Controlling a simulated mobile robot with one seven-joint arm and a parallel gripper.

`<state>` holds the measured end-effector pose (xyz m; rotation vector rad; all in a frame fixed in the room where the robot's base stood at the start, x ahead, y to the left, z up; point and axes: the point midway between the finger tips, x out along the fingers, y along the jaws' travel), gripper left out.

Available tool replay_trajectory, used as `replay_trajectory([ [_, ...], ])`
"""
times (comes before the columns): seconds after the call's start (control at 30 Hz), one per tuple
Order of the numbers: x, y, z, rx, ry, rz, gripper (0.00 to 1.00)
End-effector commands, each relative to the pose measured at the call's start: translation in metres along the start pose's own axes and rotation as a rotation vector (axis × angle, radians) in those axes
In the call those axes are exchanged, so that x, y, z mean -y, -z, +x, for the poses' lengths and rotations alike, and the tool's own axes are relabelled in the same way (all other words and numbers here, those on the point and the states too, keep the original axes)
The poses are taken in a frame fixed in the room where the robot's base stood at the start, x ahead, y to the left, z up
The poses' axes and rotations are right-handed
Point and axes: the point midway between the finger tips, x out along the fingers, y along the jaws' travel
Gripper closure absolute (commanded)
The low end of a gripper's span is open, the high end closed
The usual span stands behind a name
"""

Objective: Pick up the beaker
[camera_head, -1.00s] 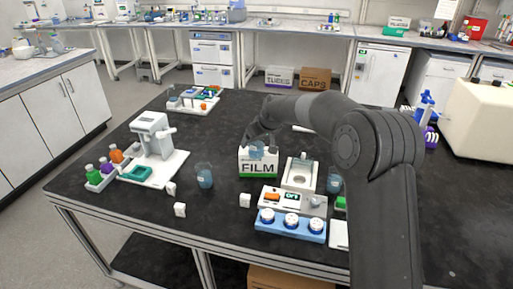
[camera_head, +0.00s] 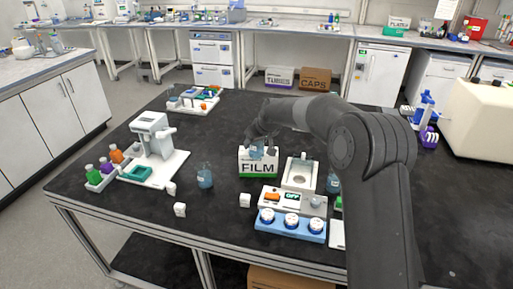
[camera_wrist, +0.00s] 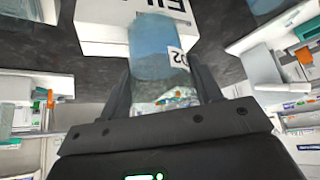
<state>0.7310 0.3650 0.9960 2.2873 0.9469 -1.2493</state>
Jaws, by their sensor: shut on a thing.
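A clear beaker with blue contents (camera_head: 256,153) is between the fingers of my gripper (camera_head: 260,142) in the head view, in front of the upper part of the white and green FILM box. In the wrist view the beaker (camera_wrist: 152,48) fills the space between the two dark fingers of my gripper (camera_wrist: 163,85), which is shut on it. A white label with dark marks shows on its side. I cannot tell whether the beaker touches the FILM box. Two similar beakers stand on the black bench, one left of the box (camera_head: 205,176) and one at right (camera_head: 333,184), partly behind my arm.
The FILM box (camera_head: 258,169) stands mid-bench. A balance (camera_head: 299,175), a blue rack with white-lidded jars (camera_head: 290,228), and a white instrument (camera_head: 153,135) stand around it. Small white blocks (camera_head: 180,209) lie near the front. The back centre of the bench is mostly clear.

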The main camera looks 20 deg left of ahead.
Motion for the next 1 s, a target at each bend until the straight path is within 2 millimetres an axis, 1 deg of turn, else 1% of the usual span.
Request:
replay_trajectory([
  [0.03, 0.0, 0.0, 0.0, 0.0, 0.0, 0.0, 0.7],
  [0.1, 0.0, 0.0, 0.0, -0.001, 0.0, 0.0, 0.74],
  [0.33, 0.0, 0.002, -0.002, -0.001, -0.001, 0.0, 0.74],
  [0.47, 0.0, 0.007, -0.01, -0.002, -0.001, 0.0, 0.74],
  [0.53, 0.0, 0.011, -0.017, -0.002, -0.001, 0.0, 0.74],
  [0.67, 0.0, 0.024, -0.037, -0.005, -0.002, 0.0, 0.74],
  [0.7, -0.008, 0.02, -0.044, -0.002, -0.004, 0.004, 0.74],
  [1.0, -0.052, -0.002, -0.106, -0.003, -0.004, 0.003, 0.74],
])
